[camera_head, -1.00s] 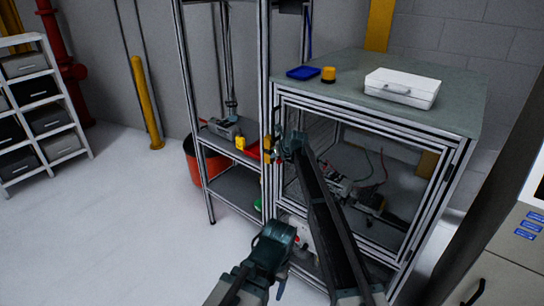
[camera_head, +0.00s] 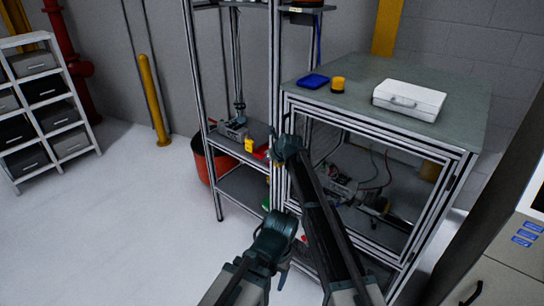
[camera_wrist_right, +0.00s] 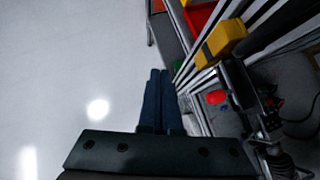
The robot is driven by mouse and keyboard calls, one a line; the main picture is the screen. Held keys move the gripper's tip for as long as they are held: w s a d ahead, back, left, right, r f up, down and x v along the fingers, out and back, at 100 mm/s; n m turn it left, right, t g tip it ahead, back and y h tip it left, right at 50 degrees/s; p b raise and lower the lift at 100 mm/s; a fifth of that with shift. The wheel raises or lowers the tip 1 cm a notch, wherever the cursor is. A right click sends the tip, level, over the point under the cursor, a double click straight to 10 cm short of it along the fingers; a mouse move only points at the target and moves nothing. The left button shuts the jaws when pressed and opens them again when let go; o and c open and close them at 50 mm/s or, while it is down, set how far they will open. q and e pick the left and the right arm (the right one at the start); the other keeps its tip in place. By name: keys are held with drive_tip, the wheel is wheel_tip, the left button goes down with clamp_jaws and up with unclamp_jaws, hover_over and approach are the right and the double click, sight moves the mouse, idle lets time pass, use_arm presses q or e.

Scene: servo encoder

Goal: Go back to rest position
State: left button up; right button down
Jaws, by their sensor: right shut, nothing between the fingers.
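My right gripper (camera_wrist_right: 159,72) shows in the right wrist view. Its two dark blue fingers lie side by side, shut with nothing between them. White floor is at their left, and cabinet framing is at their right. In the head view, my dark arm links cross the front of the metal-framed cabinet (camera_head: 466,160); the fingers there are hard to make out. No left gripper can be made out.
A metal shelf rack (camera_head: 240,182) stands left of the cabinet, beside a red bin (camera_head: 212,158). A yellow box (camera_wrist_right: 226,38) is close to the right gripper's right. A white case (camera_head: 409,98) lies on the cabinet. The floor at left is clear.

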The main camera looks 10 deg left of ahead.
drive_tip(key=s+d+f+n+g+h, duration=0.2)
drive_tip(key=s+d+f+n+g, duration=0.1)
drive_tip(key=s+d+n, duration=1.35)
drive_tip(key=s+d+f+n+g+h, duration=0.3)
drive_tip(key=s+d+n, duration=0.8)
drive_tip(key=s, duration=1)
drive_tip(key=s+a+n+g+h, duration=0.1)
drive_tip(key=s+a+n, duration=0.4)
drive_tip(key=s+a, duration=0.3)
drive_tip(key=shift+s+a+f+g, duration=0.15)
drive_tip(key=shift+s+a+g, duration=0.2)
drive_tip(key=shift+s, duration=0.25)
